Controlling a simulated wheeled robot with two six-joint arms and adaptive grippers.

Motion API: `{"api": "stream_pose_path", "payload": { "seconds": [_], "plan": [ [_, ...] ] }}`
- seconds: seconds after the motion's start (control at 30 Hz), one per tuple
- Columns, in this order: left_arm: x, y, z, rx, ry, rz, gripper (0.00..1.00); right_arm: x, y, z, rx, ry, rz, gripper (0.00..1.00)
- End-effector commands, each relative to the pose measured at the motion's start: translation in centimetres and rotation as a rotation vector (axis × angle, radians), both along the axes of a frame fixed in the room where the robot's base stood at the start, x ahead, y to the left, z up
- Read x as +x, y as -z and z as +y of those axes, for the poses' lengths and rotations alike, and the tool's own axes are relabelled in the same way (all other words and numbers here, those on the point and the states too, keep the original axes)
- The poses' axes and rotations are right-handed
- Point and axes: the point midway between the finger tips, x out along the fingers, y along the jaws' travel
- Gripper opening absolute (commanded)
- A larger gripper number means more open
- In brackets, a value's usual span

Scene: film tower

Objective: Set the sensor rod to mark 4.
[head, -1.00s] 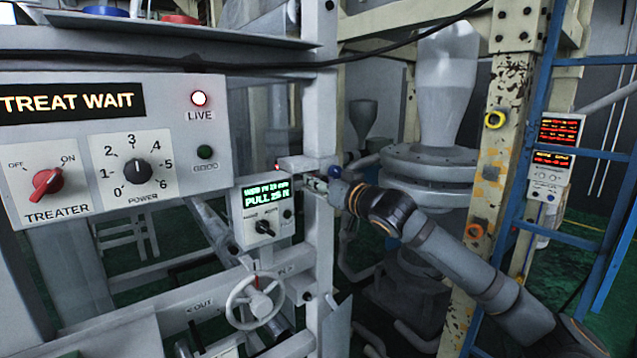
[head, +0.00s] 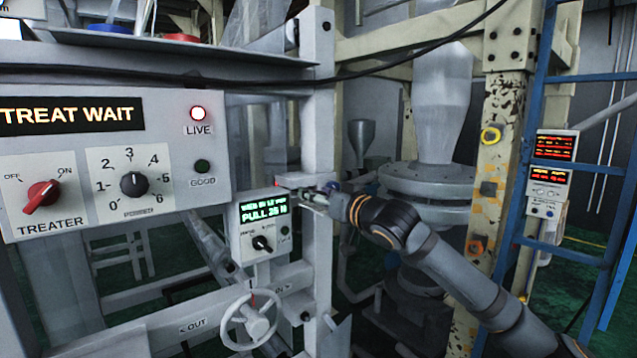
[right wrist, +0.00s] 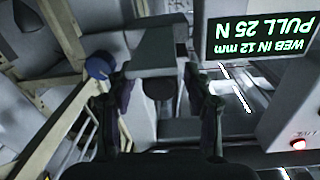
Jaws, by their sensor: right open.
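My right gripper (head: 314,196) is open at the pale post, just right of the small green-lit display box. In the right wrist view its two fingers (right wrist: 160,88) stand apart on either side of a grey block (right wrist: 158,48) and a dark rounded end below it. I cannot tell whether they touch it. A blue knob (right wrist: 98,67) sits just left of the block in that view. In the head view the knob (head: 332,186) is mostly hidden behind my gripper. I cannot tell which part is the sensor rod, and no mark numbers are readable on it. My left gripper is out of view.
The display (head: 264,209) reads WEB IN 12 mm, PULL 25 N. A treater panel (head: 180,155) with knobs and a lit red LIVE lamp stands left. A handwheel (head: 250,320) is below. A yellowed post (head: 497,170) and blue ladder (head: 553,100) stand right.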

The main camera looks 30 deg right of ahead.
Motion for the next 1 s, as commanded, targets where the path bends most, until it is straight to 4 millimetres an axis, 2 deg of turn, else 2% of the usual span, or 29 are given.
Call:
{"api": "stream_pose_path", "payload": {
  "seconds": [0.3, 0.5, 1.0],
  "plan": [
    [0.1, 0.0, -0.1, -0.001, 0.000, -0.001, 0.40, 0.0, -6.1, 0.1, 0.007, -0.006, -0.007, 0.52],
    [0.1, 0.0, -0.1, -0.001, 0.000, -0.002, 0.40, 0.0, -8.7, 0.1, 0.003, -0.005, -0.003, 0.52],
    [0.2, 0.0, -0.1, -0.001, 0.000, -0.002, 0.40, 0.0, -9.2, 0.1, -0.001, -0.003, 0.001, 0.52]
  ]
}}
